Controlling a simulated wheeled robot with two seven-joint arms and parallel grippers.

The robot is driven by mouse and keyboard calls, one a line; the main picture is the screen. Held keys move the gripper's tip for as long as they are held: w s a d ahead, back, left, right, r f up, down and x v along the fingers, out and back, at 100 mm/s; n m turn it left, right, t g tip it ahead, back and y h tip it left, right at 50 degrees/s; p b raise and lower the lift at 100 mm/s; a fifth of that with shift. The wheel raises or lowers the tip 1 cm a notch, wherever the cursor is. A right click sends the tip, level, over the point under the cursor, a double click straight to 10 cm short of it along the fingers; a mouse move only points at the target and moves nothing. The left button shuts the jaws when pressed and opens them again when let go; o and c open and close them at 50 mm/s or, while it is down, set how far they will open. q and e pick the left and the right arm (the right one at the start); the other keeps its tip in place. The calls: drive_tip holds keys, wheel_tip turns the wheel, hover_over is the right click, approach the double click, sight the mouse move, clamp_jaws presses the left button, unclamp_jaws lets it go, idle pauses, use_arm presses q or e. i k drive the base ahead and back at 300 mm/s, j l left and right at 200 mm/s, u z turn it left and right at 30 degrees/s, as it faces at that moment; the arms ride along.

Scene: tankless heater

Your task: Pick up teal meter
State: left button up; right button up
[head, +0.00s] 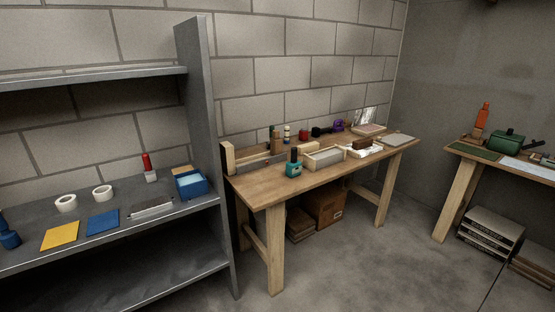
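The teal meter (293,168) stands on the wooden workbench (265,187), close to its front edge and left of centre. It is a small teal body with a dark upper part. A shallow wooden-framed tray (325,157) is just to its right. Neither of my grippers shows in the head view, so their state is hidden. The meter stands free of any gripper.
A grey metal shelf (200,120) with tape rolls, pads and a blue box (190,184) stands at the left. Another bench (470,157) with a green tool case is at the right. Boxes sit under the workbench. The concrete floor (370,255) between them is clear.

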sight(293, 168)
drive_tip(key=i+j+z, duration=0.4)
drive_tip(key=i, duration=0.15)
drive_tip(key=i+l+u, duration=0.1)
drive_tip(key=i+l, duration=0.65)
drive_tip(key=l, duration=0.3)
drive_tip(key=i+u, duration=0.05)
